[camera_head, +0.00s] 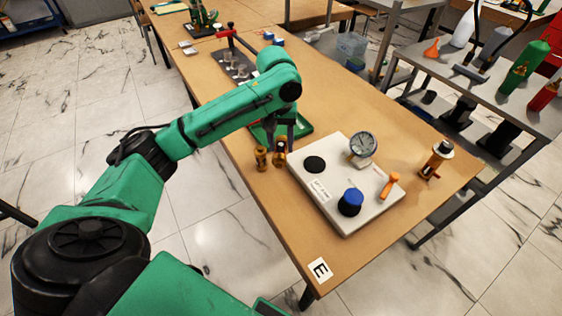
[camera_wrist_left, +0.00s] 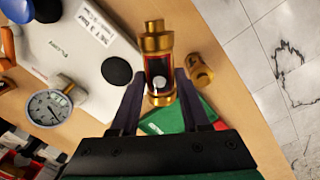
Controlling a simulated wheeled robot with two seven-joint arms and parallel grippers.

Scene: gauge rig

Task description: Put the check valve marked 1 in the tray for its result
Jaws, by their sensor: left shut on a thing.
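My left gripper (camera_head: 284,136) is shut on a brass check valve (camera_head: 280,152) with a dark, red-edged middle. In the left wrist view this valve (camera_wrist_left: 158,68) stands between the two fingers (camera_wrist_left: 160,92); a pale mark shows on it, too small to read. A second brass valve (camera_head: 260,158) stands on the table close beside it, and it also shows in the left wrist view (camera_wrist_left: 199,71). A green tray (camera_head: 304,126) lies behind the gripper, partly hidden by my arm; its edge also shows in the left wrist view (camera_wrist_left: 165,119). My right gripper is not in view.
A white gauge rig (camera_head: 335,207) with a dial gauge (camera_head: 362,145), a blue knob (camera_head: 350,202), an orange lever (camera_head: 389,186) and a black pad (camera_head: 314,164) stands right of the valves. A brass-and-black device (camera_head: 436,158) stands near the table's right edge. The front table corner is mostly clear.

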